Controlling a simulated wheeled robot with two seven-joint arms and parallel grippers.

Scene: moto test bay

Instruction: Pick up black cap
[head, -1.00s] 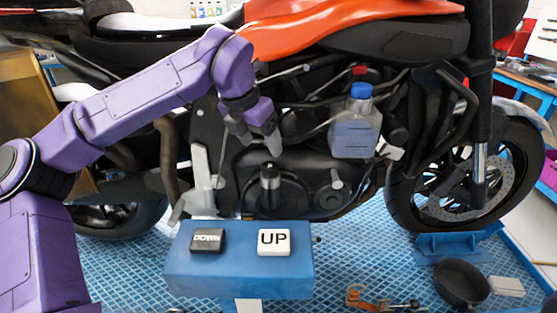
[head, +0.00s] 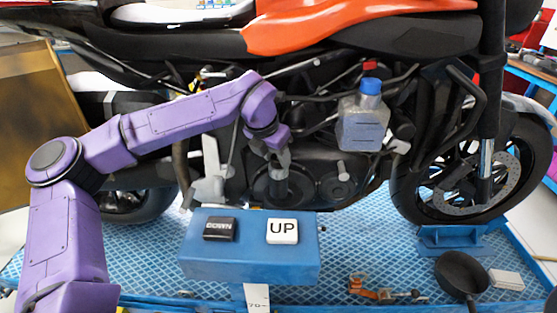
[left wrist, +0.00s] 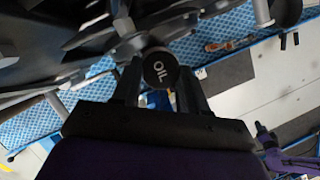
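The black cap (left wrist: 161,70), round and marked OIL, shows in the left wrist view between the two fingers of my left gripper (left wrist: 161,82). The fingers are open on either side of it; I cannot tell whether they touch it. In the head view my left gripper (head: 279,160) points down over the black cap (head: 278,186) on the motorcycle's engine side, partly hiding it. A small purple arm part, likely of my right arm, shows at the lower right of the left wrist view; its gripper is too small to read.
The motorcycle (head: 360,42) stands behind. A blue box (head: 250,262) with DOWN (head: 219,229) and UP (head: 282,231) buttons is just below my gripper. A plastic bottle (head: 363,125) with a blue lid is to the right. A black pan (head: 462,275) lies on the blue platform.

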